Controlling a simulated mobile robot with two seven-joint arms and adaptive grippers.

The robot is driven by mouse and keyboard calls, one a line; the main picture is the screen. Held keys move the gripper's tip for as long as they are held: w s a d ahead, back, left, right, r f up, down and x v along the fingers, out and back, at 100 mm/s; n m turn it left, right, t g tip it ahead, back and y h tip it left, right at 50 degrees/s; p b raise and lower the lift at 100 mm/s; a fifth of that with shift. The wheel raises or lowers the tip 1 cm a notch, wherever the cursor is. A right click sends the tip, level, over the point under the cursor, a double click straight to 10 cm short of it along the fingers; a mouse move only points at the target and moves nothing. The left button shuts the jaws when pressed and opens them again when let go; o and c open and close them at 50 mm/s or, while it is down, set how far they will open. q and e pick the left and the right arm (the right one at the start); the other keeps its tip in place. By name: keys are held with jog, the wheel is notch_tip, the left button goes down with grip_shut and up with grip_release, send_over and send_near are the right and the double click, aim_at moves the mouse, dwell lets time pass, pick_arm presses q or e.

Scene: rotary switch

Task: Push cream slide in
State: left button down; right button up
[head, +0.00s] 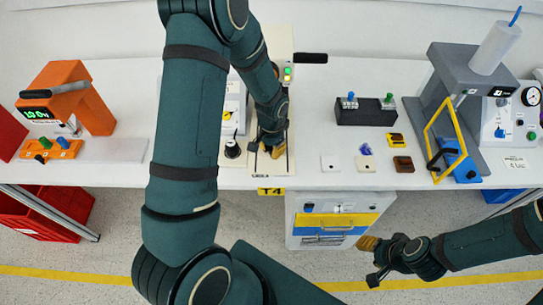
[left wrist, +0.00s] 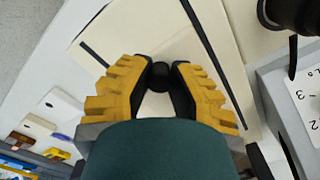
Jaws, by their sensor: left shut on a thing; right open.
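The cream panel (head: 284,172) stands at the middle of the bench, mostly covered by my left arm in the head view. In the left wrist view, cream plate surface (left wrist: 232,55) with dark slots lies behind the fingers. My left gripper (head: 271,151) is down at the panel. In the left wrist view its yellow-padded fingers (left wrist: 160,85) are shut on a round black knob (left wrist: 160,70). How the knob joins the slide is hidden. My right gripper (head: 366,262) is open and empty, low in front of the bench, away from the panel.
A black-knobbed unit (head: 232,149) stands just left of the panel. To the right lie small blocks (head: 403,164) and a dark box (head: 365,111). A grey press with a yellow frame (head: 450,137) stands further right. A drawer cabinet (head: 332,222) is below the bench.

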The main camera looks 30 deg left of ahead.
pick_arm(q)
jog(key=shift+w+d, duration=0.1)
jog(key=c, duration=0.8)
grip_release()
notch_tip(320, 180, up, 12)
